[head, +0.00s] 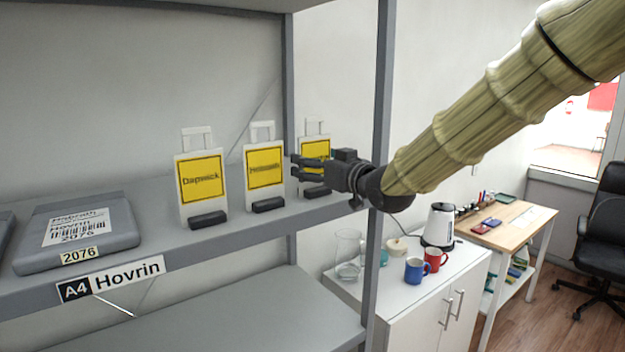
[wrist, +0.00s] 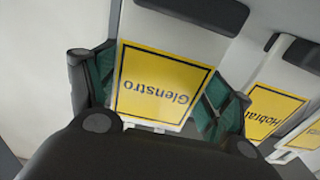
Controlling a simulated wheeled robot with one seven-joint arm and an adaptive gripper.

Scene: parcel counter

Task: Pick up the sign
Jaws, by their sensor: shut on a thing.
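The sign in my gripper is a white stand with a yellow panel reading "Glenstro" in the wrist view (wrist: 158,85), where it appears upside down. In the head view it is the rightmost of three signs (head: 316,147), on the grey shelf and partly hidden by the fingers. My gripper (head: 299,166) is shut on this sign; its dark fingers (wrist: 160,95) stand at its two sides. The sign looks upright. I cannot tell whether its dark base touches the shelf.
Two similar signs stand to the left: the middle one (head: 265,166) and the left one (head: 201,178). A grey parcel (head: 80,230) lies further left. The shelf's upright post (head: 379,120) is close by my gripper. Mugs and a kettle (head: 439,225) stand on a cabinet below right.

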